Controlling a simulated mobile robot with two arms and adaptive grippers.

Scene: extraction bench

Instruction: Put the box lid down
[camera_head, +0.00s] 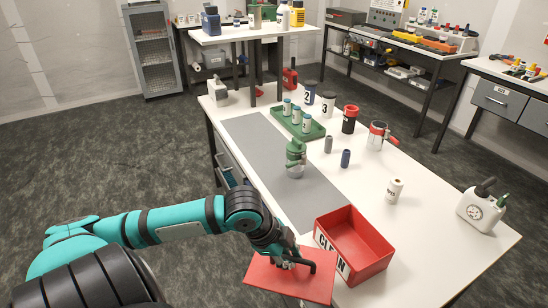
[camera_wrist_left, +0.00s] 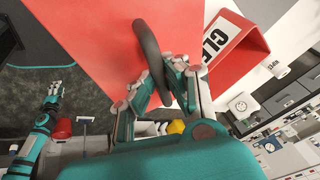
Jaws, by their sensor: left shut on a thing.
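The flat red box lid (camera_head: 290,276) is held level just in front of the left side of the open red box (camera_head: 358,240), which stands on the bench. My left gripper (camera_head: 290,262) is above the lid and shut on its black loop handle, which shows large between the fingers in the left wrist view (camera_wrist_left: 152,62). The red underside or top of the lid fills much of that view (camera_wrist_left: 95,35). Whether the lid touches the bench edge is hidden. My right gripper seems to show small at the left of the wrist view (camera_wrist_left: 55,90); its fingers are too small to read.
Bare bench lies right of the box. The lid's left part overhangs the floor.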

